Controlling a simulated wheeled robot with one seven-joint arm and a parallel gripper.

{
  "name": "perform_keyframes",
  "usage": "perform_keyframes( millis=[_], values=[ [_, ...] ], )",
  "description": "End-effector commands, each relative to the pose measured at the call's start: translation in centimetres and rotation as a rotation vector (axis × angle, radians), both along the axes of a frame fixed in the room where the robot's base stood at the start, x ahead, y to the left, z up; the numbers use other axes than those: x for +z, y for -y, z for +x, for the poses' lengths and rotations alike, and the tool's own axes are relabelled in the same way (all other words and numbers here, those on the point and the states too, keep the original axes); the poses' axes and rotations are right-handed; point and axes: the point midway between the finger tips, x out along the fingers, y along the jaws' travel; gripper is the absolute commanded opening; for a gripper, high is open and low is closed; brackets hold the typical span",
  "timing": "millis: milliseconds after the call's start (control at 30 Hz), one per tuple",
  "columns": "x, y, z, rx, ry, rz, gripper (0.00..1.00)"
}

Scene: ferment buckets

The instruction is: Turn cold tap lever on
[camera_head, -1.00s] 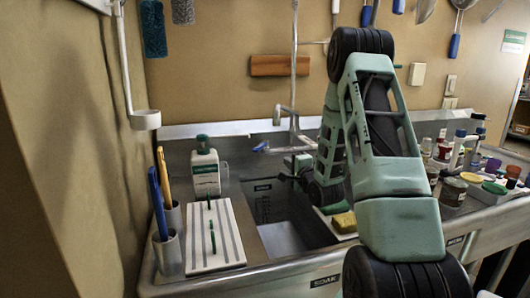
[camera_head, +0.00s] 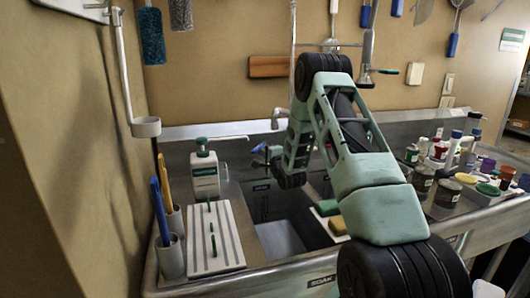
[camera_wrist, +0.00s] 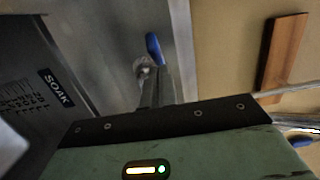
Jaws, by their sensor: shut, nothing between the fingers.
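The blue cold tap lever (camera_head: 259,148) sits at the back of the sink, below and left of the tap spout (camera_head: 277,113). In the wrist view the blue lever (camera_wrist: 154,48) stands just beyond my fingertips, with a small metal base beside it. My gripper (camera_head: 270,155) is close to the lever on its right, partly hidden by my own wrist in the head view. In the wrist view my gripper (camera_wrist: 152,76) is shut and empty, its tips at or near the metal base. I cannot tell whether they touch.
A soap bottle (camera_head: 205,172) stands left of the lever. A striped board (camera_head: 214,238) and pen cups (camera_head: 170,255) are at the left. Many jars crowd the right counter. A wooden block (camera_wrist: 283,55) is on the wall.

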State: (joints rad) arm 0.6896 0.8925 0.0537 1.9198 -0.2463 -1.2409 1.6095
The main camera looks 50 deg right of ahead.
Motion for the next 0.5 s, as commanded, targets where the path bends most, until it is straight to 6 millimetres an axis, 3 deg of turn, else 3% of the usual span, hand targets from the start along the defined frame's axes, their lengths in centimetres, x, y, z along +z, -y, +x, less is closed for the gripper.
perform_keyframes(
  millis=[500],
  values=[
    [-0.45, -0.69, 0.84, 0.000, 0.001, 0.000, 0.00]
  ],
)
